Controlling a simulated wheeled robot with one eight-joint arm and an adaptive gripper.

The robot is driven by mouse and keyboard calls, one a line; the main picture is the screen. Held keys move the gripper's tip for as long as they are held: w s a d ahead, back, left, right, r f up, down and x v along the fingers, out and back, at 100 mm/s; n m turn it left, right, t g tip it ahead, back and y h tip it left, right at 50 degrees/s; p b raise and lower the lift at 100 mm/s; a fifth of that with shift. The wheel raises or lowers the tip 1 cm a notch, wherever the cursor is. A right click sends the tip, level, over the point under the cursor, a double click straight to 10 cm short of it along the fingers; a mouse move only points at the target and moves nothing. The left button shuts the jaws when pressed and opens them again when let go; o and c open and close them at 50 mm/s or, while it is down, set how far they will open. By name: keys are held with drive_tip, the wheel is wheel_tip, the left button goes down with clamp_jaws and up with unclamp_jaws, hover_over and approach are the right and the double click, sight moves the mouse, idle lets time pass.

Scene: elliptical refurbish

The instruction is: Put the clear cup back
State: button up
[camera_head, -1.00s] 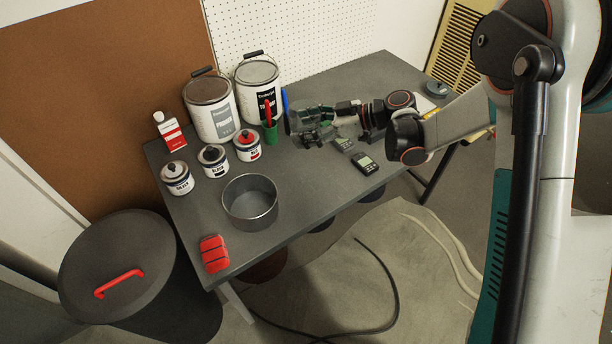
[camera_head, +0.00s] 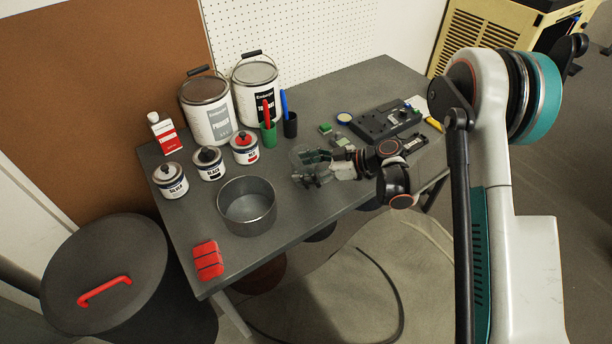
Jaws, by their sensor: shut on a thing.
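The clear cup (camera_head: 300,155) is see-through and faint, at the left end of my gripper. My gripper (camera_head: 313,170) is shut on the clear cup over the middle of the grey table, to the right of the round metal pan. The fingers overlap the cup, so its lower part is hard to make out. I cannot tell whether the cup touches the table.
The open metal pan (camera_head: 247,222) stands near the table's front edge, with a red block (camera_head: 208,261) at the corner. Green (camera_head: 268,134) and black (camera_head: 290,127) pen cups and paint cans (camera_head: 207,118) stand behind. A dark tray (camera_head: 384,122) lies at right.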

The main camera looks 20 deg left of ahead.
drive_tip(key=shift+f, duration=1.15)
drive_tip(key=shift+f, duration=0.1)
drive_tip(key=o, duration=1.1)
drive_tip(key=shift+d+r, duration=0.1)
drive_tip(key=shift+r, duration=0.1)
drive_tip(key=p+v, duration=0.3)
drive_tip(key=v, duration=0.8)
drive_tip(key=shift+d+r, duration=0.1)
drive_tip(key=shift+d, duration=0.3)
